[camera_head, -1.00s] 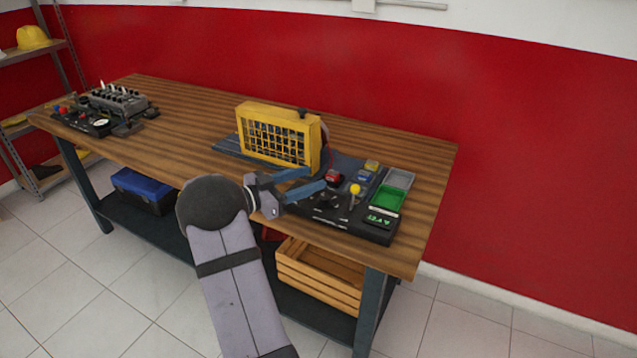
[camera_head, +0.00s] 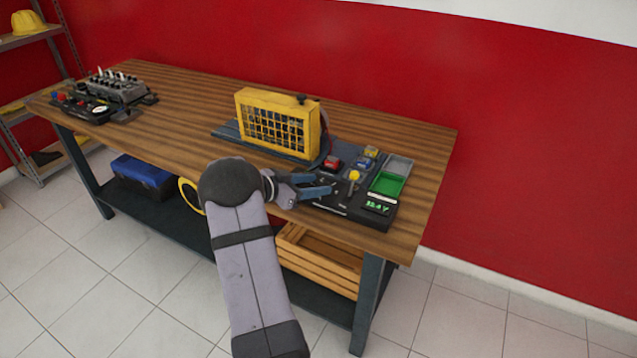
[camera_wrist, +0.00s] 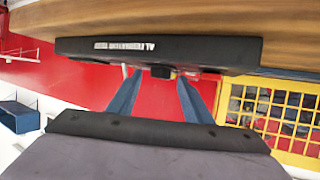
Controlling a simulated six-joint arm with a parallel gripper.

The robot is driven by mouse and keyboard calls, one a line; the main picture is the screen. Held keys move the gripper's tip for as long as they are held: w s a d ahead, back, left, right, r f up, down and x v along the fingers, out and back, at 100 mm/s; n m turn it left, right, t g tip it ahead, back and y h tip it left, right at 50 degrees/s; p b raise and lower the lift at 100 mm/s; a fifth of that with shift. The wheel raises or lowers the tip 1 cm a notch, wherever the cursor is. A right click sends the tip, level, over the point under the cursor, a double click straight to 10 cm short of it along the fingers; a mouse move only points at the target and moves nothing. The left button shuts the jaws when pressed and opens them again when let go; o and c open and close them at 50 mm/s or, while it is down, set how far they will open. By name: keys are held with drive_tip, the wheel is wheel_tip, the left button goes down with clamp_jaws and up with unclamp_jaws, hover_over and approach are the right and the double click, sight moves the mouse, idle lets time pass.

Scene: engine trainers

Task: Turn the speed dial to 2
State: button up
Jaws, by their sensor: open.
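The black control panel (camera_head: 352,212) lies at the right front of the bench, beside the yellow engine guard (camera_head: 275,125). My gripper (camera_head: 331,184) is open and empty at the panel's left front part. In the wrist view, my gripper (camera_wrist: 162,78) has its two blue fingers apart on either side of a small black block (camera_wrist: 161,72), which sticks out past the panel's lettered edge (camera_wrist: 145,53). I cannot tell whether this block is the speed dial, and I cannot read a dial setting. A green-lit display (camera_head: 378,207) sits at the panel's right front corner; its characters are too small to read.
The panel carries a red button (camera_head: 333,163), a yellow knob (camera_head: 354,175) and a green tray (camera_head: 387,183). Another trainer (camera_head: 112,88) stands at the bench's far left. A wooden crate (camera_head: 318,262) and a blue toolbox (camera_head: 142,172) are below. Bare wood lies between the trainers.

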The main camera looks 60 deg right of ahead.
drive_tip(key=shift+x, duration=0.95)
drive_tip(key=c, duration=1.1)
drive_tip(key=shift+o, duration=0.2)
drive_tip(key=shift+r+p, duration=0.1)
drive_tip(key=shift+p, duration=0.2)
